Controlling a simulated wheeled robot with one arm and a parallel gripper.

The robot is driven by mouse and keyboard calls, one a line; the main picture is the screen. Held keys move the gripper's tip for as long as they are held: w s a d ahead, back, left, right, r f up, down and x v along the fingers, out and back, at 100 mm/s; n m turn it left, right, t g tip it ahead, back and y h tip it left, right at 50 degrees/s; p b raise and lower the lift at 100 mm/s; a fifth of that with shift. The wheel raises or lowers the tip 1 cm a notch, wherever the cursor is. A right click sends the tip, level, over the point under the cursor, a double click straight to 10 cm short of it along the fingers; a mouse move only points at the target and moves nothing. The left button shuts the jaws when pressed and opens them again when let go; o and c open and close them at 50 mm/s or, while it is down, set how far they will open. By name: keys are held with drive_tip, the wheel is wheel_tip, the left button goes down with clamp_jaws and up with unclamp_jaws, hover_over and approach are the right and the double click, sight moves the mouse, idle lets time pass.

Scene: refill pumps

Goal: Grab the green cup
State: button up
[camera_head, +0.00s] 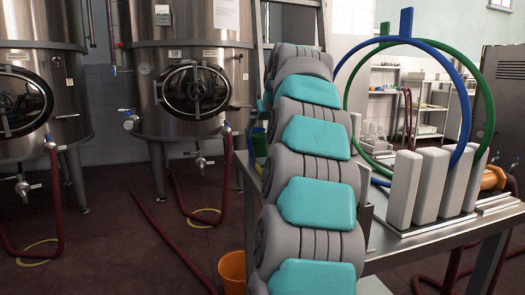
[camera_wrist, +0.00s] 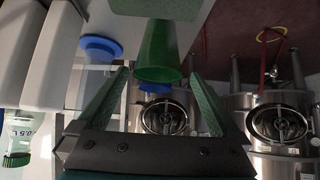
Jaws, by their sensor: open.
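The green cup (camera_wrist: 157,48) stands out ahead of my gripper in the wrist view, which is turned upside down. Its wide end faces the bottom of that picture. My gripper (camera_wrist: 160,76) is open, with one green finger on each side of the cup's line. The cup appears beyond or level with the fingertips; I cannot tell how far, and no contact shows. In the head view a small green piece (camera_head: 259,146), likely the cup, shows left of my arm, mostly hidden. My gripper is hidden there behind my arm.
White upright blocks (camera_head: 404,188) stand on the metal table (camera_head: 430,241), with large blue (camera_head: 466,100) and green hoops behind. A blue round object (camera_wrist: 100,47) and a clear bottle (camera_wrist: 19,133) show in the wrist view. Steel tanks (camera_head: 190,70), red hoses and an orange bucket (camera_head: 232,272) stand left.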

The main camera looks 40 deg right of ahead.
drive_tip(key=x, duration=0.4)
drive_tip(key=shift+w+d+f, duration=0.2)
drive_tip(key=shift+d, duration=0.05)
drive_tip(key=shift+c, duration=0.2)
drive_tip(key=c, duration=1)
drive_tip(key=shift+r, duration=0.1)
wheel_tip(320, 180, up, 10)
drive_tip(key=p, duration=0.6)
drive_tip(key=shift+p, duration=0.35)
